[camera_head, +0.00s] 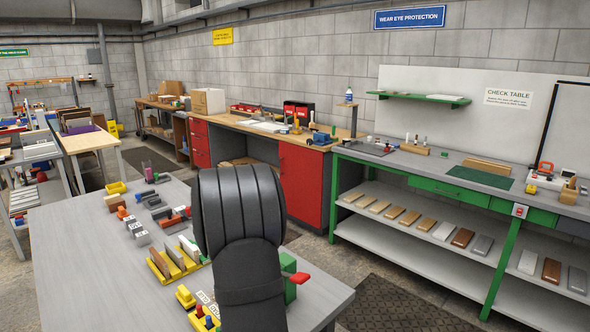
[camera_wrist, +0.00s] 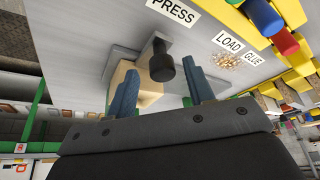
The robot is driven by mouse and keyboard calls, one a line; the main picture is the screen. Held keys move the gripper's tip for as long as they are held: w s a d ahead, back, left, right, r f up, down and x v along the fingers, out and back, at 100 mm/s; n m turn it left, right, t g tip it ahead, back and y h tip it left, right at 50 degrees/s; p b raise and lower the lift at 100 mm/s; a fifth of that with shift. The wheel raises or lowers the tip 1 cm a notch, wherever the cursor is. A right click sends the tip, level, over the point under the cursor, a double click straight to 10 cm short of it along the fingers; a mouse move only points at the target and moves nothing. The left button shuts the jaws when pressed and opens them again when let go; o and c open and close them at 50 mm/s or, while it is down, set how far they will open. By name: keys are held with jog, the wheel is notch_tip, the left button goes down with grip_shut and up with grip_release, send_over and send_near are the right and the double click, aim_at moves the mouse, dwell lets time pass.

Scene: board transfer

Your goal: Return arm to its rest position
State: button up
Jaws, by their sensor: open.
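My black arm (camera_head: 240,235) stands upright over the grey work table in the head view, and my gripper's fingers do not show there. In the wrist view, my gripper (camera_wrist: 161,68) has two blue fingers spread apart. A black round-ended knob (camera_wrist: 161,62) and a tan block (camera_wrist: 149,90) appear in and beyond the gap between them. I cannot tell how far they are from the fingers; nothing is seen gripped. A PRESS label (camera_wrist: 173,12) and a LOAD label (camera_wrist: 229,41) lie on the grey surface beyond.
The grey table (camera_head: 95,265) carries small blocks, a yellow rack (camera_head: 173,263) and a green piece with a red handle (camera_head: 291,278) close beside my arm. Its front left is bare. A green-framed bench (camera_head: 440,160) with boards on its shelf stands at right. A red cabinet (camera_head: 301,185) stands behind.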

dwell(0.3)
jog(key=v, duration=1.8)
jog(key=x, duration=1.8)
jog(key=w+a, duration=0.5)
jog(key=shift+w+a+f, duration=0.1)
jog(key=shift+w+a, duration=0.25)
jog(key=v, duration=1.7)
